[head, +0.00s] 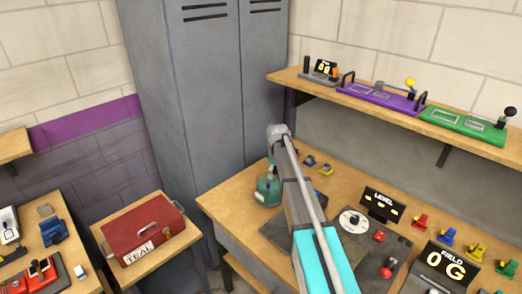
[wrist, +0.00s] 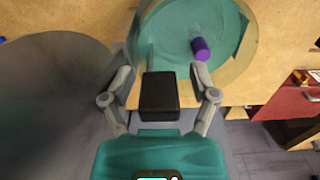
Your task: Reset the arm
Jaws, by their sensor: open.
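My gripper (wrist: 162,76) is open in the wrist view, its two grey fingers spread apart. A black block (wrist: 158,96) shows between the fingers; I cannot tell whether it is part of my gripper. Beyond the fingertips is a round teal dish (wrist: 168,45) near the wooden table edge, with a purple cylinder (wrist: 201,49) in it. In the head view my arm reaches over the left end of the workbench (head: 228,196). A teal shape (head: 268,192) shows below its far end, where dish and gripper are hard to tell apart.
A grey locker (head: 190,90) stands behind. A red toolbox (head: 143,231) sits on a small table at left. A shelf (head: 290,78) carries purple (head: 380,97) and green (head: 465,126) panels. Level display (head: 383,203), Field display (head: 445,262) and several coloured pieces crowd the bench's right side.

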